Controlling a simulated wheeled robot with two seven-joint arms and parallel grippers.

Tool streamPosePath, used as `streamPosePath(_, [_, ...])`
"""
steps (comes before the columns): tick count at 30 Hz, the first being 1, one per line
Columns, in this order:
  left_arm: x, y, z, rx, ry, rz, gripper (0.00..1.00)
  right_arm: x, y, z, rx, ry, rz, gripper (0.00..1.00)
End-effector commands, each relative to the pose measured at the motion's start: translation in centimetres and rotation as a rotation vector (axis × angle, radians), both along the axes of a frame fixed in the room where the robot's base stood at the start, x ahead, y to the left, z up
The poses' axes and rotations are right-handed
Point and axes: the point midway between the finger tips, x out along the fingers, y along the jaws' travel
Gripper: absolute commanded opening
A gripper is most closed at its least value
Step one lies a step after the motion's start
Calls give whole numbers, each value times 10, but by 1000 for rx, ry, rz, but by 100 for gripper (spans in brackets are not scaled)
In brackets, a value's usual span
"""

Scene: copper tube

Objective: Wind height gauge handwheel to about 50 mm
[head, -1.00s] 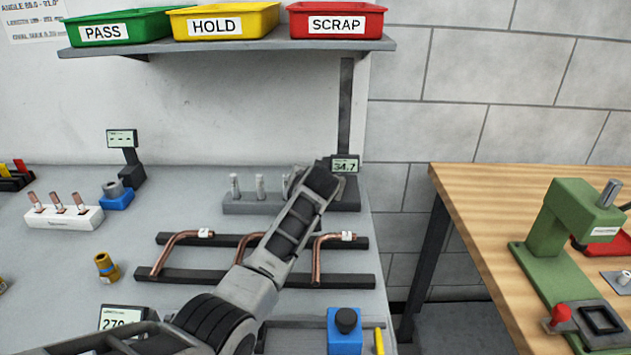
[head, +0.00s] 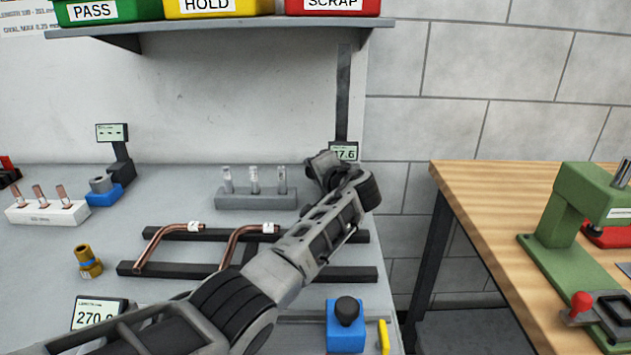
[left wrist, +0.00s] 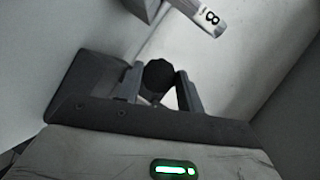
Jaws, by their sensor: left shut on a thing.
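The height gauge stands at the back right of the bench, with a dark upright column (head: 343,95) and a small display (head: 345,150). The display ends in "7.6"; its first digit is partly covered. My left gripper (head: 322,162) is at the gauge's base, just in front of the display, and my arm hides most of the base. In the left wrist view a round dark handwheel knob (left wrist: 159,77) sits between the two fingers of my left gripper (left wrist: 162,88), which is shut on it. My right gripper is not in view.
A grey block with three pins (head: 255,200) stands left of the gripper. A dark rack with copper tubes (head: 155,243) lies under my forearm. A blue block with a black knob (head: 346,325) is at the front. The shelf (head: 230,36) with bins hangs above.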

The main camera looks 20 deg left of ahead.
Motion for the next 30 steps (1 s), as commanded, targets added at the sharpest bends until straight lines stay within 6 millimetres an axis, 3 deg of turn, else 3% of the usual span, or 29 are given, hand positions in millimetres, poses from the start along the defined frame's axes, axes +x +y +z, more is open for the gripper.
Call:
streamPosePath(12, [0, -2, -4, 158, 51, 0, 15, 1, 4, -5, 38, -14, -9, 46])
streamPosePath(27, [-1, -1, -4, 172, 57, 0, 15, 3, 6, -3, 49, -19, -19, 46])
streamPosePath(28, [0, -1, -4, 172, 57, 0, 43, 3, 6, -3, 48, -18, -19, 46])
streamPosePath(30, [0, -1, -4, 172, 57, 0, 58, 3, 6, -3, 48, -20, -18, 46])
